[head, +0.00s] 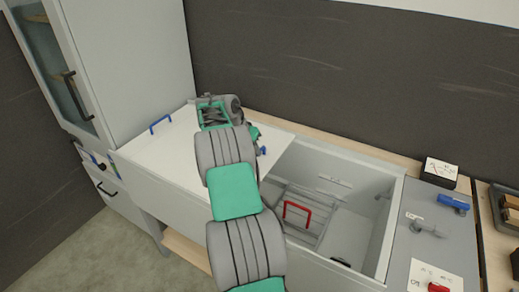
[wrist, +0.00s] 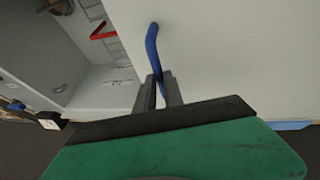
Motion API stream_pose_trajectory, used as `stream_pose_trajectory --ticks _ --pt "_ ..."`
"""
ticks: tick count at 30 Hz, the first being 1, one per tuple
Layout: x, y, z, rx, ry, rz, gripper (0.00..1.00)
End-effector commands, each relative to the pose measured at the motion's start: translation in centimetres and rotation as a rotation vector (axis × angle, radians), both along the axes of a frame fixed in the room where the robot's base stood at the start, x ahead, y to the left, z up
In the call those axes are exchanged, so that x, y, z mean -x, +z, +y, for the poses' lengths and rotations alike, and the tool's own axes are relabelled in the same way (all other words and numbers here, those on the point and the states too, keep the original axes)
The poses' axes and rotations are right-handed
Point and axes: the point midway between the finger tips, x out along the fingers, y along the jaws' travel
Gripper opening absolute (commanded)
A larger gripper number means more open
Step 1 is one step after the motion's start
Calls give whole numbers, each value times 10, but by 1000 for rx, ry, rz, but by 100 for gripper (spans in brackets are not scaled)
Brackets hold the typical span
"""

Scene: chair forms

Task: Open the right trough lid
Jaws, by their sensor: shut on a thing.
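A flat white lid panel (head: 165,148) covers the left part of the trough, with one blue handle (head: 160,124) near its left end. A second blue handle (head: 263,151) is near the right edge of the white cover. My gripper (wrist: 158,92) is shut on this right handle (wrist: 153,42), which stands between its two fingers in the wrist view. I cannot tell whether the covered area is one lid or two stacked. The right part of the trough (head: 395,225) is uncovered, showing its grey inside. My arm hides part of the cover and the trough's front.
Inside the trough is a wire rack with a red handle (head: 297,213). To the right, a grey counter panel (head: 440,225) holds a blue object (head: 453,203), a small card block (head: 440,172) and a red object (head: 438,287). A tall white cabinet (head: 130,55) stands at the left.

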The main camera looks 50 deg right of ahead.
Motion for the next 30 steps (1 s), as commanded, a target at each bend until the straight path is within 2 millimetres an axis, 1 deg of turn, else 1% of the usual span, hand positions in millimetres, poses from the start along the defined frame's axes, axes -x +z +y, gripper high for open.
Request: stream_pose_trajectory --ticks 12,13,20,21,27,30 --pt "-3 0 1 -1 3 0 0" --pt "-3 0 1 -1 3 0 14" --pt "-1 0 0 0 -1 0 33" --pt "-1 0 0 0 -1 0 34" --pt "-1 0 0 0 -1 0 34" --pt "-2 6 2 1 1 -1 34"
